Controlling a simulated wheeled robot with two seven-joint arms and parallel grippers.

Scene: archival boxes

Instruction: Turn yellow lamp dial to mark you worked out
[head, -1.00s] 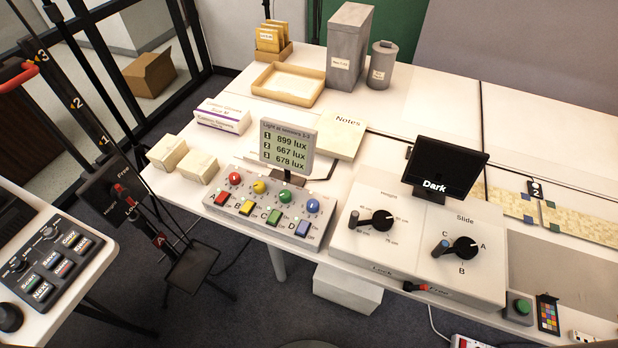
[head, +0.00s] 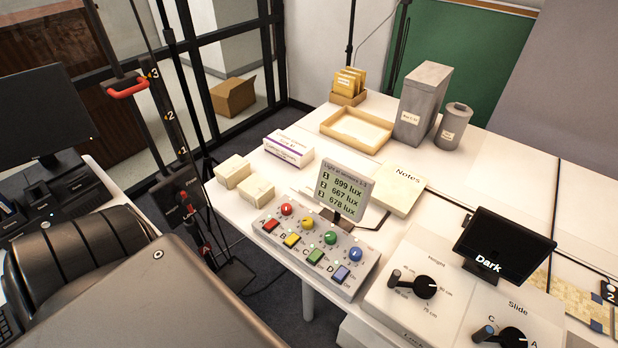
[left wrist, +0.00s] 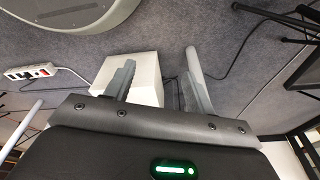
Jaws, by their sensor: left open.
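The lamp panel (head: 292,262) is a grey box on the white table in the head view. It has red, yellow, green and blue dials, each beside a coloured switch marked A to D. The yellow dial (head: 307,223) is above the yellow switch (head: 291,240). A display (head: 341,192) behind the panel reads 899, 667 and 678 lux for sensors 1 to 3. In the left wrist view my left gripper (left wrist: 158,85) is open and empty, facing the carpet and a white box. In the head view my left arm fills the lower left, its fingers out of sight. My right gripper is not in view.
A control box with Height and Slide knobs (head: 425,287) stands right of the lamp panel, with a dark screen reading "Dark" (head: 503,243) behind it. A Notes pad (head: 398,190) and small cream boxes (head: 256,188) lie nearby. A stand with a red handle (head: 127,88) is at left.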

